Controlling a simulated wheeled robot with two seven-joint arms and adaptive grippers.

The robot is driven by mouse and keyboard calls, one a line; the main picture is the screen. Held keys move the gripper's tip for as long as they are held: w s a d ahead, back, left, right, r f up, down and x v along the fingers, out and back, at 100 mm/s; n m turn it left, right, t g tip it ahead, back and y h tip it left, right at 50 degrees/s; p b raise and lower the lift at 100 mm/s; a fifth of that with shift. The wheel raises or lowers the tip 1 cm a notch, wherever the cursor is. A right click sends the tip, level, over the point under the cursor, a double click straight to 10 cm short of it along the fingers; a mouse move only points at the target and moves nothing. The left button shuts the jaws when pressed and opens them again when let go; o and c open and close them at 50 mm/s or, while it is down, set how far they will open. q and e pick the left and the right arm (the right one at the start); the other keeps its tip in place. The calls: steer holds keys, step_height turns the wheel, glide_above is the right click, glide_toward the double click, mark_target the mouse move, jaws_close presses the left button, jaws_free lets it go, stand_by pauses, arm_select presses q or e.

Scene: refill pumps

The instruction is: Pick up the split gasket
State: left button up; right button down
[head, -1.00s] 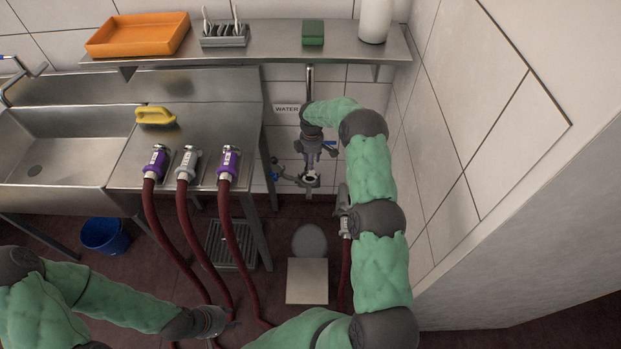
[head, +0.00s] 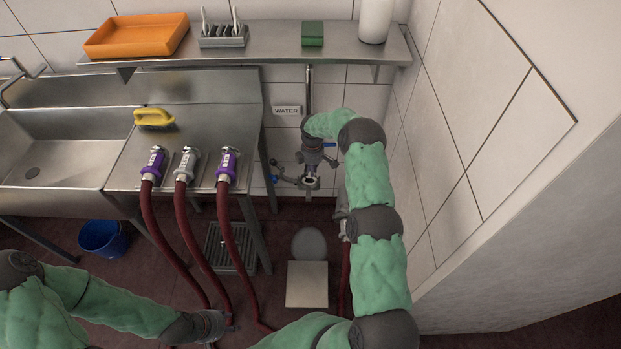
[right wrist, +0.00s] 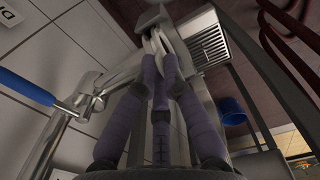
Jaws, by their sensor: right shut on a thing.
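My right gripper (head: 311,168) is at the steel water pipe (head: 310,92) under the WATER sign, by the pipe's open lower end (head: 310,183). In the right wrist view its purple-grey fingers (right wrist: 158,62) are closed together around a small pale grey curved piece (right wrist: 157,38), which looks like the split gasket. The fingers hide much of it, and its split cannot be made out. In the head view the gasket is too small to tell apart from the gripper and pipe. My left gripper (head: 211,326) is low at the bottom, beside the red hoses, its fingers unclear.
Three red hoses with purple or grey couplings (head: 187,165) rest on the steel counter. A blue valve handle (right wrist: 27,87) is close beside the right gripper. The right wall is close.

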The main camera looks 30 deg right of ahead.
step_height(320, 180, up, 4)
steer(key=shift+f+p, duration=0.15)
steer(key=shift+p, duration=0.45)
steer(key=s+a+r+p, duration=0.3)
steer(key=s+a+r, duration=0.6)
steer(key=a, duration=0.1)
steer(key=shift+s+r, duration=0.15)
steer(key=shift+s, duration=0.15)
steer(key=shift+a, duration=0.15)
stand_by(0.3)
